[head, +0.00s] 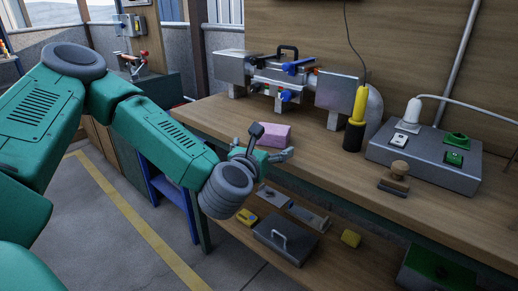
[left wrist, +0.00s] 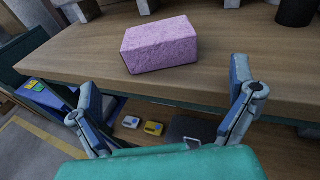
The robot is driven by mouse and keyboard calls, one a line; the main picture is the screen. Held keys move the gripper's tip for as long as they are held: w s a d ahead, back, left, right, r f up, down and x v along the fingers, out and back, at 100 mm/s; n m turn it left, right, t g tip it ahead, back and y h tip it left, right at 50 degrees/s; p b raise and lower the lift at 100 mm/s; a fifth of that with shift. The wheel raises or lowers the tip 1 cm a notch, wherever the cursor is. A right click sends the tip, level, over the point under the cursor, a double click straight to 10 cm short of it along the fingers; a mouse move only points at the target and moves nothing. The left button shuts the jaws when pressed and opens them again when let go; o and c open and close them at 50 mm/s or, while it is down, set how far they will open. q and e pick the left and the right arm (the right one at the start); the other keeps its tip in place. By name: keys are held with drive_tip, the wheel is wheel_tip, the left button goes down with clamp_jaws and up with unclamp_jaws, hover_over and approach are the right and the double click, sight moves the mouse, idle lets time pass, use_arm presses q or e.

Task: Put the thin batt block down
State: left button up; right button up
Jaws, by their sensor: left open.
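The pink batt block (head: 273,134) rests on the wooden workbench (head: 215,115) near its front edge. In the left wrist view the block (left wrist: 160,45) lies flat on the bench top, beyond the fingertips. My left gripper (head: 272,142) is at the bench's front edge, just in front of the block. In the left wrist view its two fingers (left wrist: 165,75) are spread wide with nothing between them, apart from the block. In the head view the gripper hides part of the block's lower side. My right gripper is out of view.
A valve fixture (head: 285,75) stands behind the block. A yellow and black tool (head: 356,120), a wooden stamp (head: 396,175) and a grey control box (head: 430,158) are to the right. A lower shelf holds a handled grey plate (head: 285,238) and small yellow items. Bench left of the block is clear.

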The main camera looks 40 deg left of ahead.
use_arm(q)
drive_tip(key=s+d+f+m+g+h, duration=0.35)
drive_tip(key=s+d+f+m, duration=0.35)
drive_tip(key=f+m, duration=0.3)
drive_tip(key=s+d+f+m+g+h, duration=0.35)
drive_tip(key=s+d+f+m, duration=0.3)
drive_tip(key=f+m, duration=0.4)
drive_tip(key=s+a+f+m+g, duration=0.2)
drive_tip(key=s+f+m, duration=0.1)
drive_tip(key=s+m, duration=0.3)
drive_tip(key=s+a+f+m+g+y, duration=0.1)
drive_tip(key=s+a+f+m+g, duration=0.1)
drive_tip(key=s+m, duration=0.4)
drive_tip(key=s+a+f+m+g+y, duration=0.1)
drive_tip(key=s+a+f+m+g, duration=0.1)
drive_tip(key=s+f+m, duration=0.4)
drive_tip(key=shift+a+m+g, duration=0.4)
drive_tip(key=shift+m+g, duration=0.45)
drive_tip(key=shift+g, duration=0.05)
drive_tip(key=shift+s, duration=0.1)
